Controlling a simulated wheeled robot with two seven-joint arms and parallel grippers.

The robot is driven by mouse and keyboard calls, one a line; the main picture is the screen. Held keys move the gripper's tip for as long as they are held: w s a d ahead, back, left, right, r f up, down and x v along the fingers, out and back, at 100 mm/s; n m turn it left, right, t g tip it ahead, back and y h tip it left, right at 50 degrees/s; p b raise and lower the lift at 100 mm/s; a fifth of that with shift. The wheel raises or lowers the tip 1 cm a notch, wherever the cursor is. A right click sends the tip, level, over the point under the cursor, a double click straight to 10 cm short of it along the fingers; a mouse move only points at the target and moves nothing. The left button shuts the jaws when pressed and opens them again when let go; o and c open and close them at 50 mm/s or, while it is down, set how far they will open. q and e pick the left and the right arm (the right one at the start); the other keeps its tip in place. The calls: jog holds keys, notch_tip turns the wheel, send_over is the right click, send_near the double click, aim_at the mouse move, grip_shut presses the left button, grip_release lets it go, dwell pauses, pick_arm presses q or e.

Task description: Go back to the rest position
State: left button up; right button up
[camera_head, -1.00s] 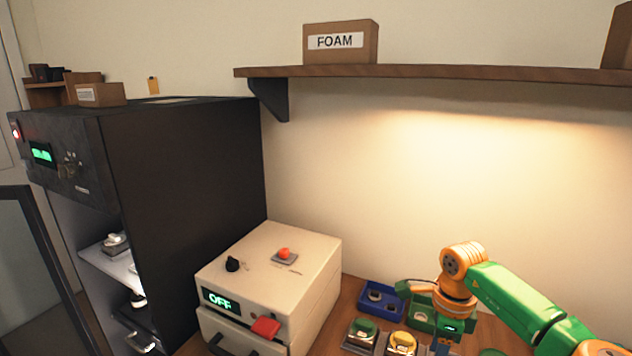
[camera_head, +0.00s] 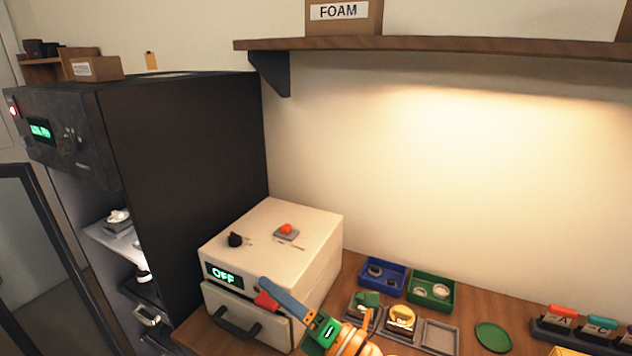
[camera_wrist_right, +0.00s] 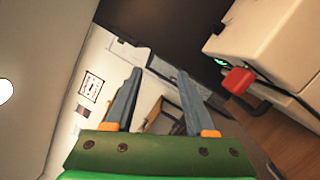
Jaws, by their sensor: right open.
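My right gripper (camera_head: 275,292) is in front of the white machine in the head view, with its arm coming up from the bottom edge. In the right wrist view its two grey-blue fingers (camera_wrist_right: 160,73) stand apart with nothing between them. The white machine (camera_head: 305,228) shows a green OFF display (camera_head: 223,276). My left gripper is not in view.
A dark cabinet (camera_head: 190,150) with an open door (camera_head: 45,260) stands at left. Blue (camera_head: 400,270) and green (camera_head: 448,300) trays, a green disc (camera_head: 492,337) and a rack of labelled cards (camera_head: 575,338) lie at right. A wall shelf (camera_head: 450,44) is above. Table shows bare near the disc.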

jog(key=d+f+m+t+h, duration=0.2)
jog(key=d+f+m+h, duration=0.2)
jog(key=d+m+h, duration=0.45)
jog(key=d+f+m+t+h, duration=0.2)
jog(key=d+f+m+h, duration=0.3)
jog(key=m, duration=0.7)
jog(key=s+d+f+m+g+h, duration=0.1)
jog(key=s+d+f+m+g, duration=0.1)
jog(key=s+d+f+m, duration=0.1)
jog(key=s+d+f+m+g+h, duration=0.1)
jog(key=s+d+f+m+g, duration=0.2)
jog(key=s, duration=0.3)
jog(key=s+d+f+m+g+h, duration=0.1)
jog(key=s+d+f+m+g, duration=0.2)
jog(key=s+f, duration=0.1)
jog(key=shift+s+f, duration=0.4)
jog(key=shift+f, duration=0.4)
jog(key=s+f+m+g, duration=0.3)
jog(key=s+g, duration=0.1)
jog(key=s, duration=0.6)
notch_tip(320, 180, down, 18)
jog(key=s+g+b, duration=0.1)
jog(key=s+g, duration=0.1)
jog(key=s+d+f+n+b, duration=0.1)
jog(key=s+d+f, duration=0.2)
jog(key=s+f, duration=0.8)
jog(key=shift+s+g, duration=0.4)
jog(key=shift+s, duration=0.2)
